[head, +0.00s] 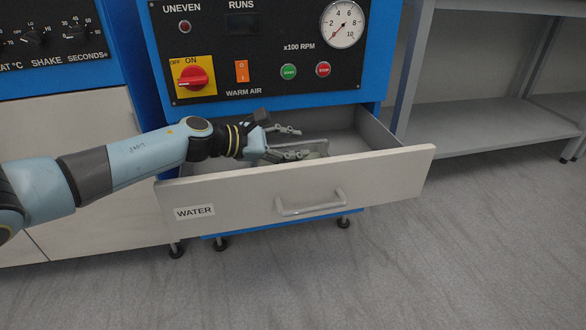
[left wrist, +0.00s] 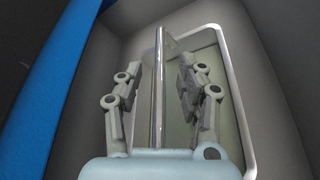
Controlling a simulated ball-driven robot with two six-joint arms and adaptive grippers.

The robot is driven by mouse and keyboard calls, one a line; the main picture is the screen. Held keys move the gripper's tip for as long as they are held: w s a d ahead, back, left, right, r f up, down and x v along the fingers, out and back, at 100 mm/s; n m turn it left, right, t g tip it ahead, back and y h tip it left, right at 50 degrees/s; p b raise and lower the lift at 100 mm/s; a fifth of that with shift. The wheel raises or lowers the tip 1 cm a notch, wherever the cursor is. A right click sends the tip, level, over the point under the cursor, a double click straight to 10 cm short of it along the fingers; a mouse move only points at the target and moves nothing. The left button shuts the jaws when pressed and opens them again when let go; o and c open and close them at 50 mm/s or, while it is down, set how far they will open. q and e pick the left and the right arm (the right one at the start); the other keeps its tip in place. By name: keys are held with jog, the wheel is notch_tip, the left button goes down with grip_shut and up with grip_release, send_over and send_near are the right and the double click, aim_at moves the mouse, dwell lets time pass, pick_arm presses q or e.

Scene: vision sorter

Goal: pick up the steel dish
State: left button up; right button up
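The steel dish (head: 322,146) lies inside the open drawer, mostly hidden behind the drawer front and my gripper in the head view. In the left wrist view it is a shallow tray with a pale rounded rim, and its near wall (left wrist: 158,100) stands as a thin upright strip between my fingers. My left gripper (head: 299,143) is open inside the drawer. In the left wrist view, my left gripper (left wrist: 160,98) has one finger on each side of that wall, with a visible gap on both sides. My right gripper is not in view.
The drawer (head: 365,172) marked WATER is pulled out, with its front and side walls close around my gripper. A blue machine panel (head: 270,45) with knobs and a gauge rises above it. Grey shelves (head: 480,122) stand at right. The floor in front is clear.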

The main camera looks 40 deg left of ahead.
pick_arm(q)
grip_shut()
jog(key=shift+r, duration=0.15)
dwell(0.5)
